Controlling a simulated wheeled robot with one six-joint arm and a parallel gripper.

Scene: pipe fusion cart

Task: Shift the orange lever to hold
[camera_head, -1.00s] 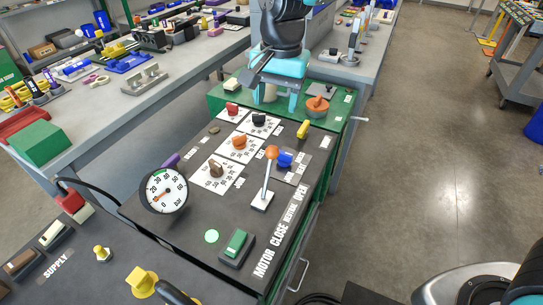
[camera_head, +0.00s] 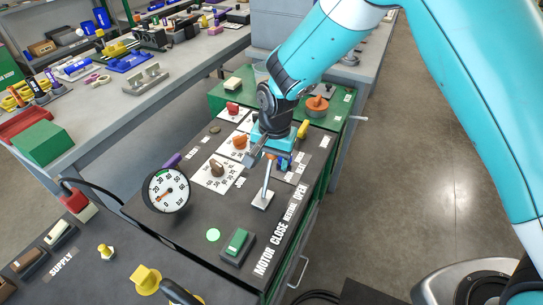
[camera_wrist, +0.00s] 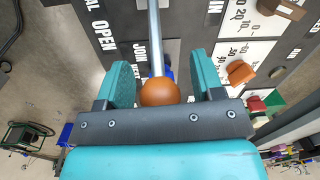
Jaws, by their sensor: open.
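My gripper (camera_head: 266,157) is at the top of this lever, and the knob is mostly hidden in the head view. In the wrist view my gripper (camera_wrist: 159,68) is open, with its two teal fingers on either side of the knob. Gaps show between each finger and the ball. The word OPEN is printed beside the rod. I cannot read a hold label.
A blue knob (camera_head: 285,160) is just beyond the lever. An orange dial knob (camera_head: 239,141), a brown knob (camera_head: 217,168) and a pressure gauge (camera_head: 167,191) are to the left. A green rocker switch (camera_head: 238,241) is in front.

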